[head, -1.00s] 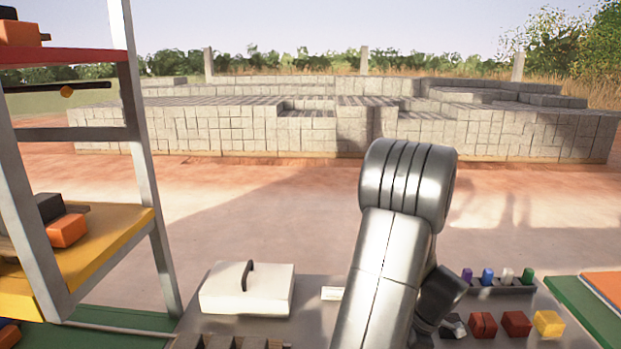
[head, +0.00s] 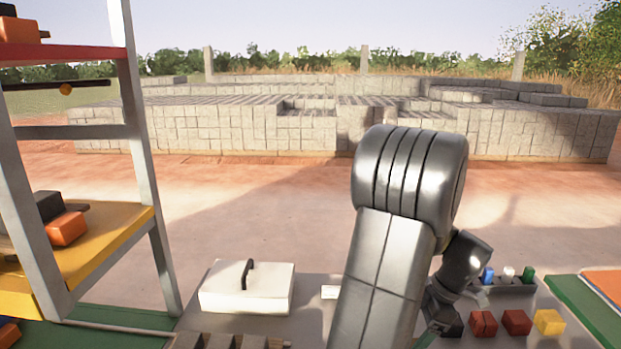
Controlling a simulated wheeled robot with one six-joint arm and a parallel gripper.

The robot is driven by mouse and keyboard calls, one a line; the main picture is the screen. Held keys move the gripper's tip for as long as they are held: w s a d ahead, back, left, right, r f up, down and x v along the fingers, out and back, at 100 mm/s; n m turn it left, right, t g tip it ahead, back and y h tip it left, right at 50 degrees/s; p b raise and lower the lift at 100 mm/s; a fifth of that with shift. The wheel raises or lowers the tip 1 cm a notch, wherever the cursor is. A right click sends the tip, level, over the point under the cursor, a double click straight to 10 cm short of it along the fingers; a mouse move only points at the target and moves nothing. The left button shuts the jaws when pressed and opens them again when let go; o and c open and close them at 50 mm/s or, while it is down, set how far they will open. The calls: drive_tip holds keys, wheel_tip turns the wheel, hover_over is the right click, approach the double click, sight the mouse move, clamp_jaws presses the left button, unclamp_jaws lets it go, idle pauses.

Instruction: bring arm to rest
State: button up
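My silver arm (head: 385,260) rises from the bottom of the head view, with its bulky joint at the top. My wrist shows to the right of it, tilted down toward the grey table (head: 315,315). My gripper (head: 434,328) shows only as a small dark part low beside the arm, left of the black block (head: 449,322). Its fingers are too hidden to tell whether they are open or hold anything.
A white box (head: 246,290) with a black handle stands left of my arm. Red blocks (head: 515,322) and a yellow block (head: 549,322) sit at right, before a rack of small coloured pieces (head: 508,275). A shelf (head: 110,245) stands at left.

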drive_tip(key=x, duration=0.9)
drive_tip(key=shift+d+f, duration=0.1)
drive_tip(key=shift+d, duration=0.05)
drive_tip(key=shift+r+p, duration=0.7)
drive_tip(key=shift+r, duration=0.05)
drive_tip(key=shift+d+r+b, duration=0.1)
drive_tip(key=shift+r+b, duration=0.25)
drive_tip(key=s+r+m+t+h+p, duration=0.2)
drive_tip(key=r+m, duration=0.6)
drive_tip(key=r, duration=1)
drive_tip(key=s+r+m+t+h+p, duration=0.2)
drive_tip(key=r+m, duration=0.6)
drive_tip(key=r, duration=1)
drive_tip(key=shift+s+a+p, duration=0.5)
drive_tip(key=shift+s+p, duration=0.85)
drive_tip(key=shift+p, duration=0.3)
drive_tip(key=shift+f, duration=0.1)
